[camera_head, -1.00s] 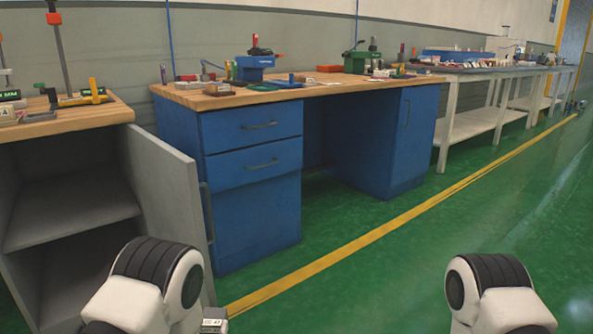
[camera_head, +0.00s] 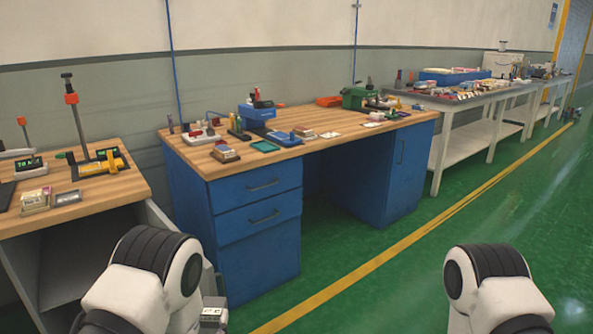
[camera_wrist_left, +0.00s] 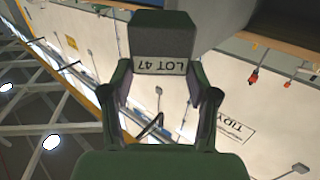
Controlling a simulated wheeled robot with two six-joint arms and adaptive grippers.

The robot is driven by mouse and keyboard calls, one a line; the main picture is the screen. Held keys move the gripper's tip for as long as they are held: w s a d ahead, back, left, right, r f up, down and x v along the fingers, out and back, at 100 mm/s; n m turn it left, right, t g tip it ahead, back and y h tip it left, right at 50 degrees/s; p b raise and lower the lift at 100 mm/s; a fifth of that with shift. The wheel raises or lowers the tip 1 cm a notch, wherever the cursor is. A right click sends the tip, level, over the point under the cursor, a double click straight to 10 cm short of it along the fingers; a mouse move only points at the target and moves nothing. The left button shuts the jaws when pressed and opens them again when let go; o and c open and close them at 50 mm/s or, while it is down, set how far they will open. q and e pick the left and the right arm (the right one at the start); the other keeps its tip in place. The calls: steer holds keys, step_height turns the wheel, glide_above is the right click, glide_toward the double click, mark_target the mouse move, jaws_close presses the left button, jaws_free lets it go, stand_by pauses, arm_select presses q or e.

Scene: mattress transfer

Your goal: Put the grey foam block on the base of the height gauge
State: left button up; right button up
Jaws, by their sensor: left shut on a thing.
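My left gripper (camera_wrist_left: 160,68) is shut on the grey foam block (camera_wrist_left: 160,38), which carries a white label reading "LOT 47". In the head view a labelled corner of the block (camera_head: 211,313) shows beside my left arm, low and in front of the benches; the fingers are mostly hidden there. What looks like the height gauge (camera_head: 78,122) stands on the left wooden bench: a dark upright column with a red slider. Its base is partly hidden by a yellow tool and hard to make out. My right gripper is out of view.
The left bench (camera_head: 118,191) also holds a yellow tool (camera_head: 103,164), a green-lit display (camera_head: 29,166) and small boxes (camera_head: 36,200). A blue-drawer bench (camera_head: 262,188) with a cluttered wooden top stands at centre. Green floor (camera_head: 400,285) is open at right.

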arm_select(q)
steer(key=s+r+p, duration=0.4)
steer(key=r+p, duration=0.7)
steer(key=r, duration=0.6)
steer(key=shift+s+p, duration=0.2)
steer(key=shift+p, duration=0.2)
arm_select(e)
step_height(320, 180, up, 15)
arm_select(q)
steer(key=shift+r, duration=0.1)
stand_by(0.6)
